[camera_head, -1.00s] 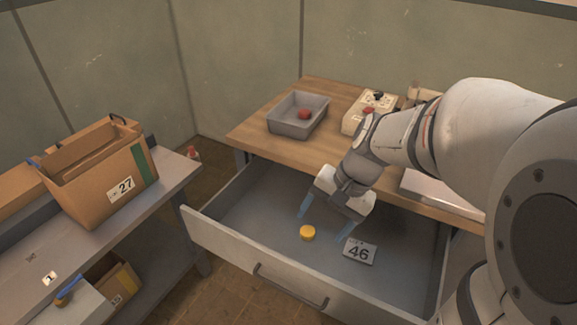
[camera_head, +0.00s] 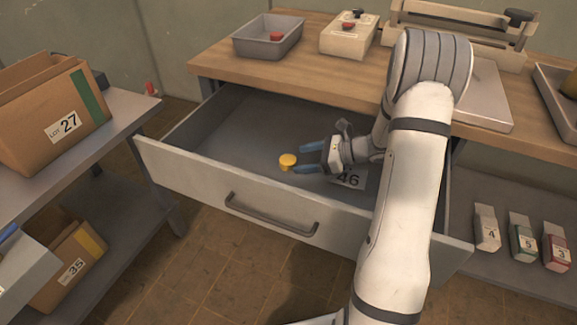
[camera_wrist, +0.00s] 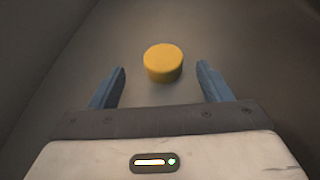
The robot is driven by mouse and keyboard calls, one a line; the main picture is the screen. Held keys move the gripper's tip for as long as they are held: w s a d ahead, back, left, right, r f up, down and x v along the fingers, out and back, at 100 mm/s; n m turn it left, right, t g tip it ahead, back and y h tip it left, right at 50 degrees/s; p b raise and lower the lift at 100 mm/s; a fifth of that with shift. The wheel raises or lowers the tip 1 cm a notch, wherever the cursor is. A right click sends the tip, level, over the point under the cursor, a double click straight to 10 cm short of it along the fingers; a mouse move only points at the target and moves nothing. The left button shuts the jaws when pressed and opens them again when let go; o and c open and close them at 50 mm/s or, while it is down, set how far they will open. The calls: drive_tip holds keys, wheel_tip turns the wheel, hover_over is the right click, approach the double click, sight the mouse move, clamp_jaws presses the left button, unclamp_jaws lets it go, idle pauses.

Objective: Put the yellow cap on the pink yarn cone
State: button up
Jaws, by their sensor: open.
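The yellow cap (camera_head: 288,161) lies on the floor of the open drawer (camera_head: 215,136), left of my gripper. My gripper (camera_head: 299,158) is inside the drawer, pointing left, with its blue fingers spread and empty. In the wrist view the yellow cap (camera_wrist: 163,63) stands just beyond the fingertips of my gripper (camera_wrist: 162,78), roughly centred between them and apart from both. No pink yarn cone can be made out in these frames.
A white card marked 46 (camera_head: 349,178) lies in the drawer under my gripper. The drawer's front wall (camera_head: 205,180) and sides surround the space. A grey tray with a red object (camera_head: 276,37) stands on the wooden bench top (camera_head: 230,59). A shelf with cartons (camera_head: 55,125) is at left.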

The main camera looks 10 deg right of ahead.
sight(288, 159)
drive_tip(key=b+x, duration=0.1)
drive_tip(key=x, duration=0.5)
drive_tip(key=shift+w+b, duration=0.15)
drive_tip(key=shift+b, duration=0.15)
drive_tip(key=shift+c, duration=0.3)
drive_tip(key=c, duration=1)
drive_tip(key=shift+o, duration=0.2)
